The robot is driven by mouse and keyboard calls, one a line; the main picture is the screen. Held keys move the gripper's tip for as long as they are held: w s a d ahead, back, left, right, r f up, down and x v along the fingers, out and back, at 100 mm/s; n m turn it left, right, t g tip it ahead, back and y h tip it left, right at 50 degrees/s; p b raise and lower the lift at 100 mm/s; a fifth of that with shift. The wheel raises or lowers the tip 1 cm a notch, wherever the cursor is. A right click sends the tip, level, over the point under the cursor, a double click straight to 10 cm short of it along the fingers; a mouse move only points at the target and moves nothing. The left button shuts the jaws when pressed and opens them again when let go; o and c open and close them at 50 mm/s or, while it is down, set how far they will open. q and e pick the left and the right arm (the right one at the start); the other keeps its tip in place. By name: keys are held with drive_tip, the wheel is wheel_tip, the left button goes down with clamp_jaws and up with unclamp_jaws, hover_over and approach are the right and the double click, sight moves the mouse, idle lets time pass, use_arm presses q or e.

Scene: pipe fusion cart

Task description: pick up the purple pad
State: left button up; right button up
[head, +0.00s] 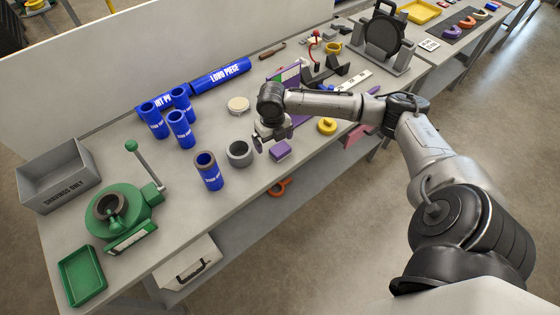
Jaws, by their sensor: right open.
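The purple pad (280,151) is a small purple block lying on the grey workbench (228,205) near its front edge. My right gripper (271,147) is open and empty, pointing down just left of and behind the pad. I cannot tell whether a finger touches the pad. A larger purple piece (303,77) stands farther back, partly hidden by my right arm. My left gripper is not in view.
A grey ring (239,154) stands close left of the gripper, with a blue pipe piece (209,171) beyond it. A yellow knob (326,126) lies to the right. A green clamp tool (120,213) and a grey bin (58,175) stand at the left.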

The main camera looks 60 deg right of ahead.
drive_tip(key=r+n+b, duration=0.1)
drive_tip(key=b, duration=0.1)
hover_over(280, 148)
drive_tip(key=shift+n, duration=0.3)
wheel_tip(280, 148, down, 13)
drive_tip(key=shift+s+f, duration=0.1)
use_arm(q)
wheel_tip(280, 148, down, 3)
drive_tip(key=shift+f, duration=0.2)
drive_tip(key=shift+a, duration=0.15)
use_arm(e)
drive_tip(key=c, duration=0.9)
